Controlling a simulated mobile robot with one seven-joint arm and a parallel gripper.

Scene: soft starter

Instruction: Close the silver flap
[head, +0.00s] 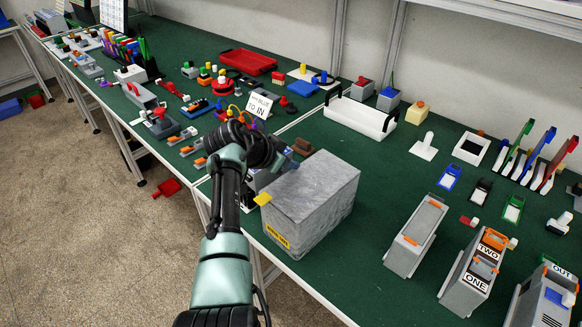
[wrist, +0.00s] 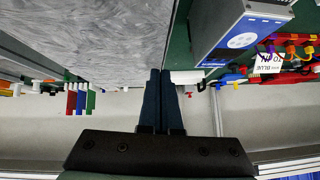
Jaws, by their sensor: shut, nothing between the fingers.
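My gripper (wrist: 160,74) is shut and empty, its two dark fingers together in the wrist view. In the head view the end of my arm is over the table at the near left side of a large grey streaked box (head: 318,196); the fingertips are not clear there. A silver-grey device with a blue panel (wrist: 236,38) is right of the fingers, partly hidden behind my arm in the head view. I cannot pick out a silver flap for certain.
A white sign (head: 259,105), a white tray (head: 360,115) and a red tray (head: 248,61) are farther back on the green table. Several grey holders, one of them plain (head: 416,236), stand at the right.

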